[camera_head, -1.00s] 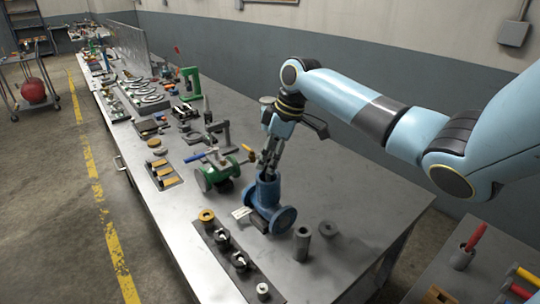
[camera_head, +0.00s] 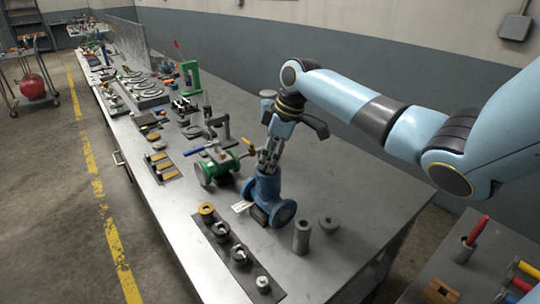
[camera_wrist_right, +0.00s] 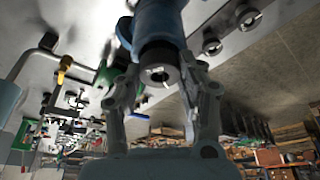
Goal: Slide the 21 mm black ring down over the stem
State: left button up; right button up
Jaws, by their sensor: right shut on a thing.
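The blue valve body (camera_head: 264,188) stands upright on the bench, with a round flange facing the front right. My right gripper (camera_head: 268,166) points down at its open top, fingertips close to the rim. In the right wrist view, my right gripper (camera_wrist_right: 161,72) is shut on the black ring (camera_wrist_right: 152,75), which sits between the fingers in front of the blue body (camera_wrist_right: 158,22). A small pale metal stem end (camera_wrist_right: 161,77) shows in the ring's middle. I cannot tell how far down the ring sits. My left gripper is not in view.
A dark strip (camera_head: 228,245) with several rings lies at the front left. A green valve (camera_head: 217,168) is close on the left. The bench is clear at the right.

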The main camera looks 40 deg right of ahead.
jog(key=shift+f, duration=0.3)
jog(key=o, duration=1.6)
jog(key=shift+r, duration=0.15)
notch_tip(320, 180, up, 2)
jog(key=shift+r+p, duration=0.2)
jog(key=shift+p, duration=1.05)
jog(key=shift+r+p, duration=0.5)
jog(key=shift+r, duration=1.7)
